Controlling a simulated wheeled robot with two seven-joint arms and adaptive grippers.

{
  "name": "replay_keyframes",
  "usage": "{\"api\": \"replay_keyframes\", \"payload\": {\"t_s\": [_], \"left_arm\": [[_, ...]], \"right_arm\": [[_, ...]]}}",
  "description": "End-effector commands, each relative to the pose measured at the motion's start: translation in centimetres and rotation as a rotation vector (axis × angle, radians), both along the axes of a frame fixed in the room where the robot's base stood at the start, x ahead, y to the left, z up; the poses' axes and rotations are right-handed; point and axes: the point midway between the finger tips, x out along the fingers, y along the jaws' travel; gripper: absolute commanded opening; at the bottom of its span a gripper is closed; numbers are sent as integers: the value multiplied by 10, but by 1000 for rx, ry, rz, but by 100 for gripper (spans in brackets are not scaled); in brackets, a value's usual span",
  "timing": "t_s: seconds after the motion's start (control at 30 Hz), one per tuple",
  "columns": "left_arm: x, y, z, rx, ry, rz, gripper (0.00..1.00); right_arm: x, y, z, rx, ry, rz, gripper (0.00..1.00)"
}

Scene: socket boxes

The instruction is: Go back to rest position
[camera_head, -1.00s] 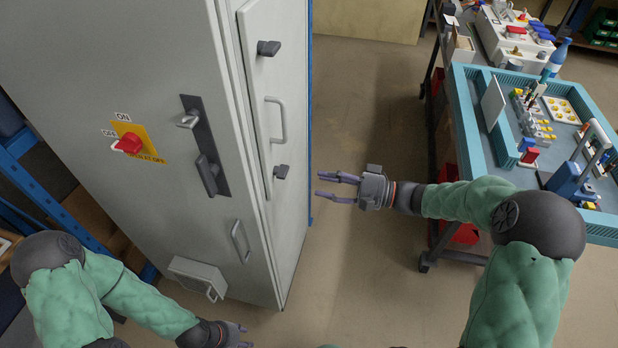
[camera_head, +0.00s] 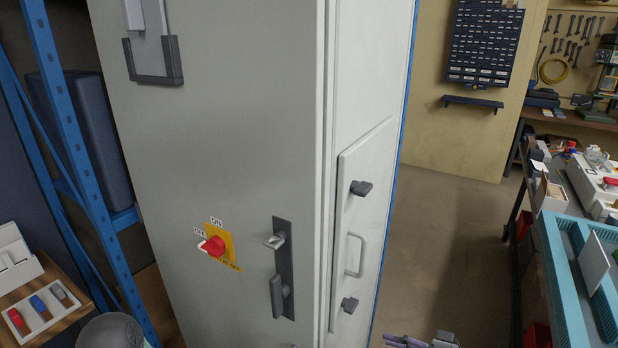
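The grey cabinet (camera_head: 210,130) stands upright in front of me, with its front panel and right side showing. A red rotary switch (camera_head: 215,246) on a yellow ON/OFF plate is on the front, beside a dark latch handle (camera_head: 283,268). The side door (camera_head: 358,215) looks flush with the cabinet side. My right gripper (camera_head: 398,341) shows only partly at the bottom edge, right of the cabinet; its fingers look apart and nothing shows between them. Only a rounded dark joint of my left arm shows at the bottom left; my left gripper is out of view.
A blue shelf frame (camera_head: 75,150) stands left of the cabinet, with a wooden shelf holding small coloured parts (camera_head: 38,305). A workbench with a teal tray (camera_head: 552,275) is at right. Open floor (camera_head: 455,235) lies between cabinet and bench. A bin rack (camera_head: 485,40) hangs behind.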

Motion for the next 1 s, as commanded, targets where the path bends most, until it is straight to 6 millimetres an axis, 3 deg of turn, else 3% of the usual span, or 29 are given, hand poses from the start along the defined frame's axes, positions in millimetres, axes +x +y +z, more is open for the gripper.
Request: {"api": "replay_keyframes", "payload": {"t_s": [0.2,0.5,0.8,1.0], "left_arm": [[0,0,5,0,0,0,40],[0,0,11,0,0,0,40],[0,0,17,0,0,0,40],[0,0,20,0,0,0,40]], "right_arm": [[-38,46,-107,-192,352,142,44],[-109,70,-221,-564,619,298,44],[-149,80,-292,-903,586,380,44],[-155,100,-315,-1017,454,392,44]]}}
